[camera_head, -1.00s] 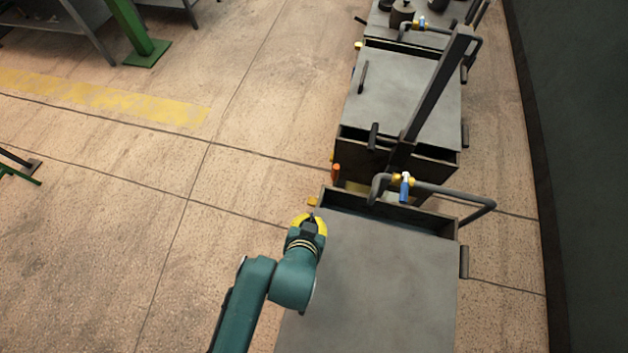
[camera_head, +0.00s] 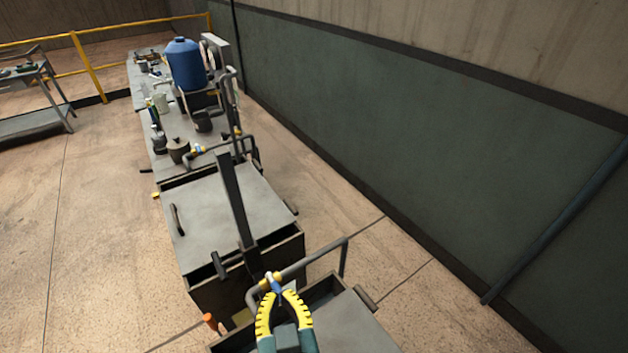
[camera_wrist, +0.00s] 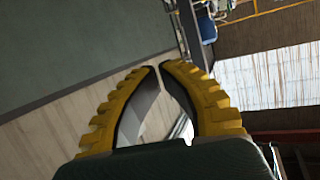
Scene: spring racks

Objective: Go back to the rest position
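My gripper (camera_head: 279,293) has yellow ribbed fingers and is at the bottom of the head view. It appears over the near end of the closest metal cabinet (camera_head: 352,326), in front of a pipe with a blue-handled valve (camera_head: 274,281). I cannot tell how far apart they are. In the wrist view my gripper (camera_wrist: 160,67) has its fingertips drawn close together with only a thin gap. Nothing shows held between the fingers.
A second cabinet (camera_head: 205,215) with an upright dark bar (camera_head: 236,200) stands beyond. Behind it a long bench carries a blue tank (camera_head: 186,64) and pots. A green-grey wall (camera_head: 400,120) runs along the right. Open floor (camera_head: 100,220) lies to the left.

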